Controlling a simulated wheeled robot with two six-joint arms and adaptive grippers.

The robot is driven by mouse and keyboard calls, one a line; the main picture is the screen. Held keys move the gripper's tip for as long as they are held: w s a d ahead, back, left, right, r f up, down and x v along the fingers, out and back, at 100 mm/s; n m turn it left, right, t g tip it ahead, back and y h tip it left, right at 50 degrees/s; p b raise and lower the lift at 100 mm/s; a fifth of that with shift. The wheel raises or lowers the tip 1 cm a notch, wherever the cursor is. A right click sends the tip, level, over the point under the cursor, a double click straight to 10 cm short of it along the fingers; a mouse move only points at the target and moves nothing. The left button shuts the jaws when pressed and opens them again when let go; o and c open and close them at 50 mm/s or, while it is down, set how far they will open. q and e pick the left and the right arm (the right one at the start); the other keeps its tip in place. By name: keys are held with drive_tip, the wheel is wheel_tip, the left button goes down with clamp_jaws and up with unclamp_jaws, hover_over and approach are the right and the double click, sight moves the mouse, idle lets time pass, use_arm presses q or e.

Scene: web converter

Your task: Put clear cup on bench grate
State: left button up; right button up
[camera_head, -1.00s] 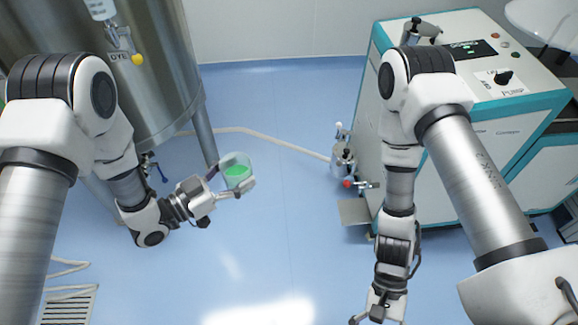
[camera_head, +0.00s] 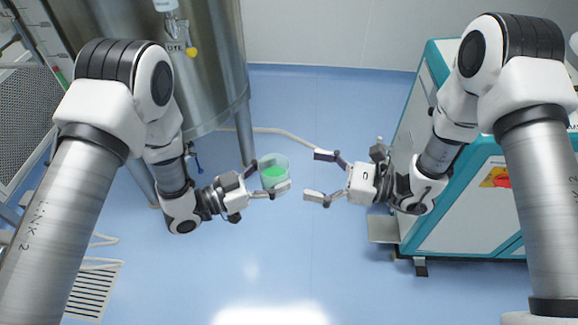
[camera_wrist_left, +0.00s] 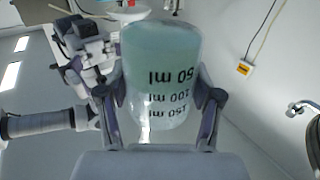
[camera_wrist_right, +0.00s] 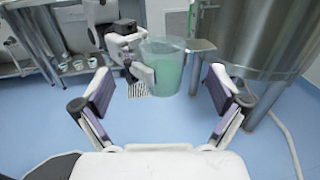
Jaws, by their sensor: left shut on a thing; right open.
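The clear cup (camera_head: 273,172) holds green liquid and is gripped by my left gripper (camera_head: 270,178), upright in front of the steel tank. In the left wrist view the cup (camera_wrist_left: 160,75) fills the space between the fingers and shows printed ml marks. My right gripper (camera_head: 316,175) is open and empty, facing the cup from the right with a small gap. In the right wrist view the cup (camera_wrist_right: 163,66) stands ahead, between the spread fingers and beyond their tips. A perforated grate surface (camera_head: 25,115) shows at the far left; I cannot tell whether it is the bench grate.
The steel tank (camera_head: 215,75) with a tap stands behind my left arm. A teal and white machine (camera_head: 470,200) stands at the right. A slatted floor drain (camera_head: 93,290) lies at the lower left. The blue floor (camera_head: 290,265) between is clear apart from a hose (camera_head: 285,135).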

sight(271, 166)
drive_tip(key=x, duration=0.9)
drive_tip(key=shift+a+f, duration=0.1)
drive_tip(key=shift+a, duration=0.1)
drive_tip(key=shift+s, duration=0.1)
drive_tip(key=c, duration=1.3)
use_arm(q)
drive_tip(key=o, duration=1.4)
use_arm(e)
drive_tip(key=shift+c, duration=0.2)
use_arm(q)
drive_tip(key=shift+o, duration=0.2)
drive_tip(key=shift+a, duration=0.1)
